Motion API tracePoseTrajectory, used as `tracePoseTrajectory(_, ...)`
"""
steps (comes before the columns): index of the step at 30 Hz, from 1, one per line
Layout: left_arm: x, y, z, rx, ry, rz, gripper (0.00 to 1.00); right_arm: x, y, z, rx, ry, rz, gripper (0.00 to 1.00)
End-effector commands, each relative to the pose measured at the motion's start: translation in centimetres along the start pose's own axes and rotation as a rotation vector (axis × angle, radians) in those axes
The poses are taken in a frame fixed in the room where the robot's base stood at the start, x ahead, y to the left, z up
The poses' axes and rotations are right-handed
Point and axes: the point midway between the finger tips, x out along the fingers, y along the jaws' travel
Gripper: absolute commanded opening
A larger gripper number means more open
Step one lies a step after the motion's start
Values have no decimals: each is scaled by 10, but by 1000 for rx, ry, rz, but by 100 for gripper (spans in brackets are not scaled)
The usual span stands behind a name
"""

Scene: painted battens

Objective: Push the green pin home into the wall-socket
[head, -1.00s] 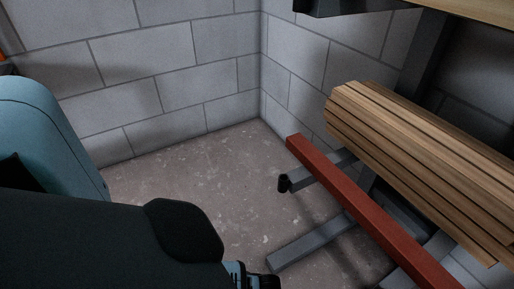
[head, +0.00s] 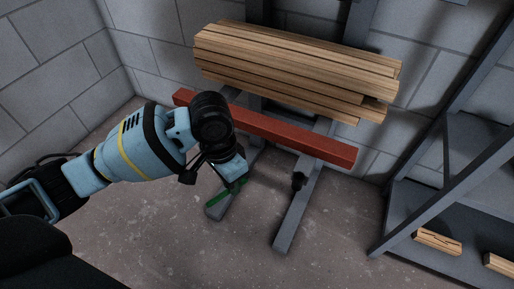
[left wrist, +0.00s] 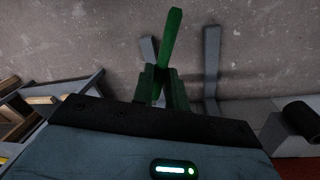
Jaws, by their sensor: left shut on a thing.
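The green pin (head: 216,199) is in my left gripper (head: 233,185), low in front of the red batten. In the left wrist view the pin (left wrist: 173,38) sticks out past the jaws of my left gripper (left wrist: 162,88), which are shut on it. My right gripper is not in view.
A red batten (head: 290,138) lies across the grey rack arms (head: 292,222), close behind my left gripper. A stack of wooden battens (head: 290,65) lies above it. A grey shelf frame (head: 425,135) holding wood pieces (head: 437,241) stands at right. The concrete floor (head: 180,245) in front is clear.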

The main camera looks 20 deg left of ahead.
Motion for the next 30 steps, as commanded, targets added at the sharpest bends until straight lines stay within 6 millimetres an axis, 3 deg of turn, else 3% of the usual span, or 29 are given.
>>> tracePoseTrajectory(1,-25,2,3,-54,14,-7,0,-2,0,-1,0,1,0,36)
tracePoseTrajectory(6,-85,13,26,-257,30,-9,0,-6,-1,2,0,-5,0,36)
tracePoseTrajectory(12,-127,23,54,-430,35,-14,0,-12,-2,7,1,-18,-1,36)
tracePoseTrajectory(18,-141,28,67,-501,34,-17,0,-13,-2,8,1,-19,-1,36)
tracePoseTrajectory(30,-141,28,67,-506,34,-16,0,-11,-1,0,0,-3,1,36)
